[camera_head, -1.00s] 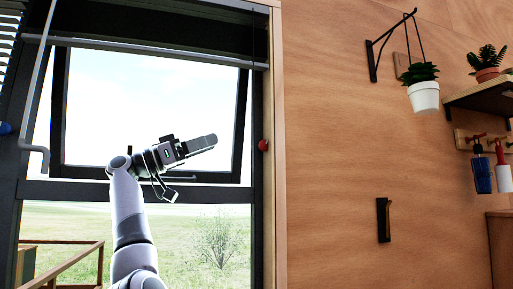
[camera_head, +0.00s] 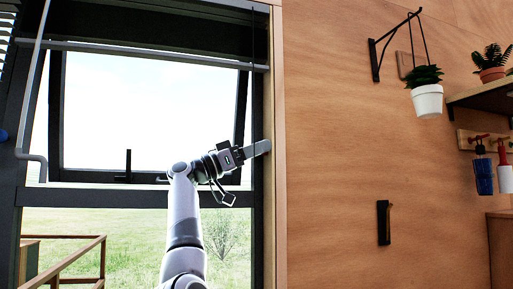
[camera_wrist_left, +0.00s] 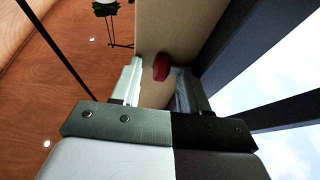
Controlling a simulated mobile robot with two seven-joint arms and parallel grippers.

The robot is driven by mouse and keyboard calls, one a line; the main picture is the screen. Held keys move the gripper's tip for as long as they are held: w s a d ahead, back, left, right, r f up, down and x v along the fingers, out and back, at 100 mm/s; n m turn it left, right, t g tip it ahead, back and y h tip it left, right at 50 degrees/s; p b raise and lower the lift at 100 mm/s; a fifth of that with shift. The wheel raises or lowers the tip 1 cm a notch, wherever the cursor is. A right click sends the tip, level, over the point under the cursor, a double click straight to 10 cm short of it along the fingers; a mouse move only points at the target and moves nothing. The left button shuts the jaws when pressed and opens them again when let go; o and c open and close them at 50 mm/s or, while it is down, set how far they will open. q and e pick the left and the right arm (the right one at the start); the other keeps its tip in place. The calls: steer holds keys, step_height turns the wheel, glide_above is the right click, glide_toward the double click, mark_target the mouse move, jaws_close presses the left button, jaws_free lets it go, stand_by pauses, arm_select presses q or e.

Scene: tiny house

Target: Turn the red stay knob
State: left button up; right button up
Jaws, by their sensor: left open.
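The red stay knob (camera_wrist_left: 161,68) shows in the left wrist view, on the pale wooden side of the window frame. It lies between the two finger ends of my left gripper (camera_wrist_left: 157,88), nearer the right finger. The fingers are apart; I cannot tell whether either touches the knob. In the head view my left gripper (camera_head: 262,148) is at the right side of the window frame, and its fingers hide the knob there. My right gripper is in neither view.
The window sash (camera_head: 150,176) is tilted open behind my left arm. A thin dark cord (camera_wrist_left: 60,55) hangs close to the gripper. A wooden wall (camera_head: 340,180) with a hanging white plant pot (camera_head: 426,101) lies to the right.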

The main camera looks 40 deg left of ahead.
arm_select(q)
steer(key=shift+c, duration=0.3)
jaws_close()
steer(key=shift+r+g+y, duration=0.35)
steer(key=shift+g+y, duration=0.05)
steer(key=shift+g, duration=0.35)
steer(key=shift+r+g+y, duration=0.3)
steer(key=shift+g+y, duration=0.1)
steer(key=shift+g, duration=0.65)
steer(key=shift+o, duration=0.3)
jaws_free()
steer(key=shift+f, duration=0.2)
steer(key=b+v, duration=0.2)
steer(key=v, duration=0.5)
